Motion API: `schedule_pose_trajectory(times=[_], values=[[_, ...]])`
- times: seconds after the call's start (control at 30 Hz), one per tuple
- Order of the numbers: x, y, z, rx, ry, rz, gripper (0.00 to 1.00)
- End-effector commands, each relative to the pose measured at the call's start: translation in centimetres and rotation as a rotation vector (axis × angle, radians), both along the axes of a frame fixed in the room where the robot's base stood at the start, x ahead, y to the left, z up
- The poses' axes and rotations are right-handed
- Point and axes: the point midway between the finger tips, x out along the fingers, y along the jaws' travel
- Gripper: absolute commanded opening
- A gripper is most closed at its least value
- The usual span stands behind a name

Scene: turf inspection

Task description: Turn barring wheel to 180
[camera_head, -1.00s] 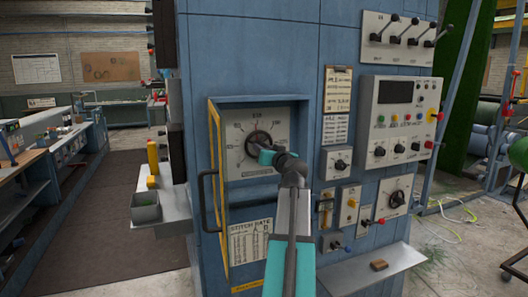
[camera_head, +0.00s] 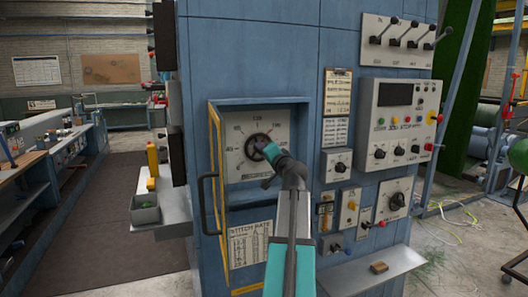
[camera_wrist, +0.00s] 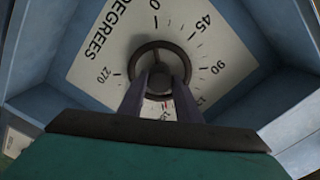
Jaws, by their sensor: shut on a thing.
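The barring wheel (camera_head: 256,139) is a small dark ring in front of a pale dial plate (camera_head: 236,172) inside an open recess of the blue cabinet. The wrist view shows the wheel (camera_wrist: 141,53) up close, with the dial plate (camera_wrist: 95,65) behind it marked DEGREES, with 0, 45, 90 and 270 readable. My gripper (camera_head: 264,145) reaches into the recess. In the wrist view its two dark fingers (camera_wrist: 160,82) are shut on the middle of the wheel. The fingers and gripper body cover the lower dial, so the 180 mark and wheel's exact setting cannot be read.
A yellow-edged door (camera_head: 214,180) with a dark handle (camera_head: 203,203) stands open at the recess's left. A control panel (camera_head: 369,110) and switch boxes are to its right. A metal shelf (camera_head: 372,272) juts out low right. The aisle floor (camera_head: 110,240) at left is clear.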

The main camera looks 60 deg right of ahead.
Motion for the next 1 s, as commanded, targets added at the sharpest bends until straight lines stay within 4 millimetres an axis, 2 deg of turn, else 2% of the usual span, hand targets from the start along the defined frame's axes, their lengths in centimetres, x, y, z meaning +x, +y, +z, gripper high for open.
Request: schedule_pose_trajectory(times=[0.23, 0.67, 0.7, 0.8, 1.0], values=[[-0.04, -0.05, 0.07, 0.065, -0.05, -0.002, 0.09], [-0.04, -0.05, 0.04, 0.075, -0.057, -0.003, 0.09], [-0.04, -0.05, 0.04, 0.075, -0.057, -0.003, 0.34], [-0.03, -0.04, 0.04, 0.074, -0.056, -0.002, 0.5], [0.0, -0.02, 0.02, 0.075, -0.056, -0.001, 0.5]])
